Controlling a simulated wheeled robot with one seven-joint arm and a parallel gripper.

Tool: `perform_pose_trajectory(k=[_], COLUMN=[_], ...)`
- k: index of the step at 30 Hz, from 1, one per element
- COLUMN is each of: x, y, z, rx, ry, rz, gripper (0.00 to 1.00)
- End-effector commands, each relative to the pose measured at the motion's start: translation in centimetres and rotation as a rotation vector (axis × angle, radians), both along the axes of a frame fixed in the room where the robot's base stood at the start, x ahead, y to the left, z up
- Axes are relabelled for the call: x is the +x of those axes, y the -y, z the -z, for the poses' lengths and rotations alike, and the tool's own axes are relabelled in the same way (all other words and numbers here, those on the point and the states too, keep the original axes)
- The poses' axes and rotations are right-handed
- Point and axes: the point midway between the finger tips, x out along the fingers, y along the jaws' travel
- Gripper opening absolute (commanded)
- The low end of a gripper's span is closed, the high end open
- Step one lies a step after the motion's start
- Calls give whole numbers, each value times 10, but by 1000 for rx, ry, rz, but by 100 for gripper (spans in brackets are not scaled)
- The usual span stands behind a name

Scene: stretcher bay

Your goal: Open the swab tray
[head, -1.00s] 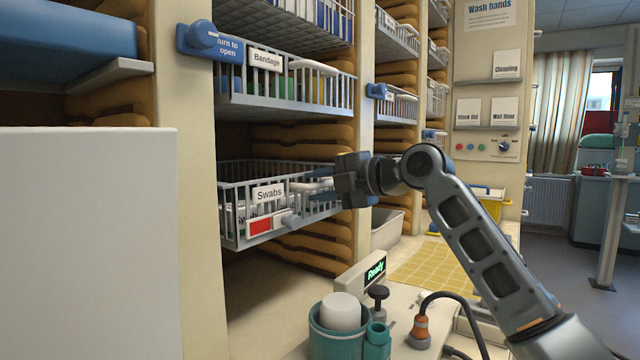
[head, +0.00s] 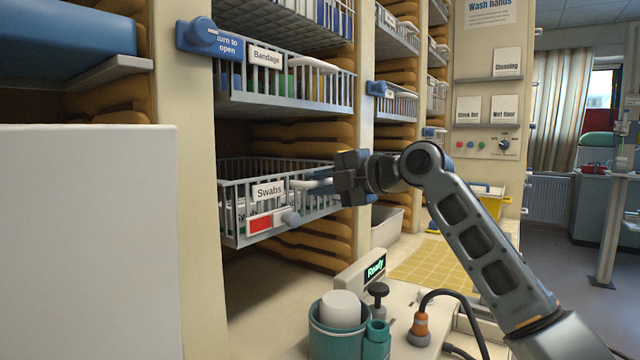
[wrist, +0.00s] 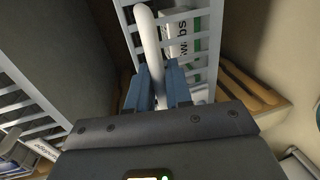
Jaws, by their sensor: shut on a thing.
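The swab tray (head: 232,215) is a grey wire basket low in the shelf, with a "Swabs" label (head: 268,191) on its front. A white bar handle (head: 310,184) sits at the right of its front; it also shows in the wrist view (wrist: 149,42). My gripper (head: 326,184) is at the handle, its blue fingers (wrist: 158,88) shut on it from both sides.
A bandage tray (head: 285,104) is above, with a blue "Turn to open" knob (head: 202,34) beside it. A teal cup (head: 336,335) and a "Ready" display (head: 374,268) stand on the worktop below. A large white panel (head: 90,240) fills the left foreground.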

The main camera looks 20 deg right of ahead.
Motion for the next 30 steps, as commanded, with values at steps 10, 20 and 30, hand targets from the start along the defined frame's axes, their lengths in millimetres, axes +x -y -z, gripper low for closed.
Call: perform_pose_trajectory(k=[10,20,30], x=[-11,-54,-106], y=[10,41,78], z=[2,5,4], rx=[0,0,-1], ry=[0,1,0], rz=[2,3,3], gripper=[0,0,0])
